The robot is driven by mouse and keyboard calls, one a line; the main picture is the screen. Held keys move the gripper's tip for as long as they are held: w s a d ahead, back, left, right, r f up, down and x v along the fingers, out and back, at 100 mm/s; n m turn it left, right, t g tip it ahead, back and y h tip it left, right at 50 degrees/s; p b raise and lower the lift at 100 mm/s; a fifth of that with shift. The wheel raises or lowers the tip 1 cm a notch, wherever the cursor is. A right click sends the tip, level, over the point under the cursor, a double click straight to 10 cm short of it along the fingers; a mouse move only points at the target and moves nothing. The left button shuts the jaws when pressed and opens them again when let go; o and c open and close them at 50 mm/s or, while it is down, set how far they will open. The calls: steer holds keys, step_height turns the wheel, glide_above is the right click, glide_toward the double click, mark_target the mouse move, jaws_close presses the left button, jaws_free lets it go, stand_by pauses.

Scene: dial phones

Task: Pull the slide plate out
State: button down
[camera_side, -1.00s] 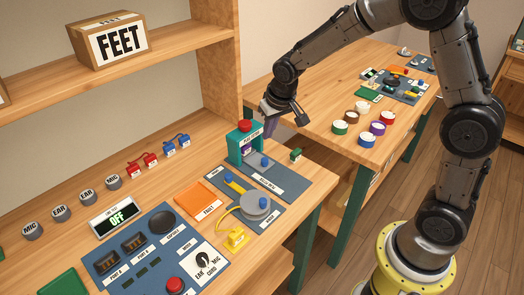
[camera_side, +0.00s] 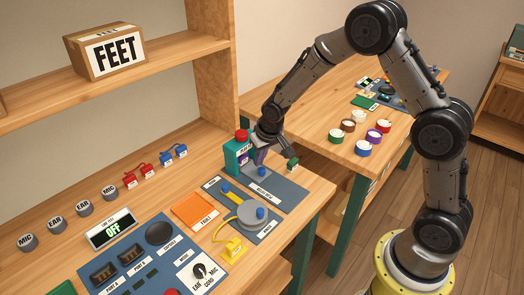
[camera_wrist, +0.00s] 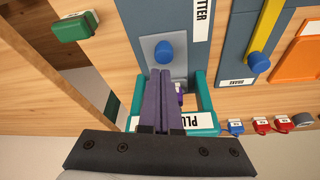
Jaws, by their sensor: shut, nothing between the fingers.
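The slide plate (camera_side: 250,173) is a small grey plate with a blue knob (camera_side: 259,171). It lies at the mouth of the teal station (camera_side: 237,157) with a red button on top. In the wrist view the plate (camera_wrist: 148,46) and its blue knob (camera_wrist: 163,51) show just beyond my fingertips. My gripper (camera_side: 260,156) is low over the plate, beside the teal station. In the wrist view my gripper (camera_wrist: 160,75) has its two purple fingers together, with nothing seen between them. The fingertips partly cover the plate; I cannot tell whether they touch it.
A small green block (camera_side: 292,164) sits to the right of the station, near the table's edge. A yellow lever (camera_side: 233,192) and a grey disc (camera_side: 251,213) are on the panel in front. A gap separates this table from the other table (camera_side: 290,105) behind.

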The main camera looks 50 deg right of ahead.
steer(key=shift+w+f, duration=0.15)
steer(key=shift+f, duration=0.4)
steer(key=s, duration=1.3)
steer(key=shift+s, duration=0.1)
steer(key=d+v, duration=0.1)
steer(key=v, duration=0.9)
steer(key=shift+a, duration=0.45)
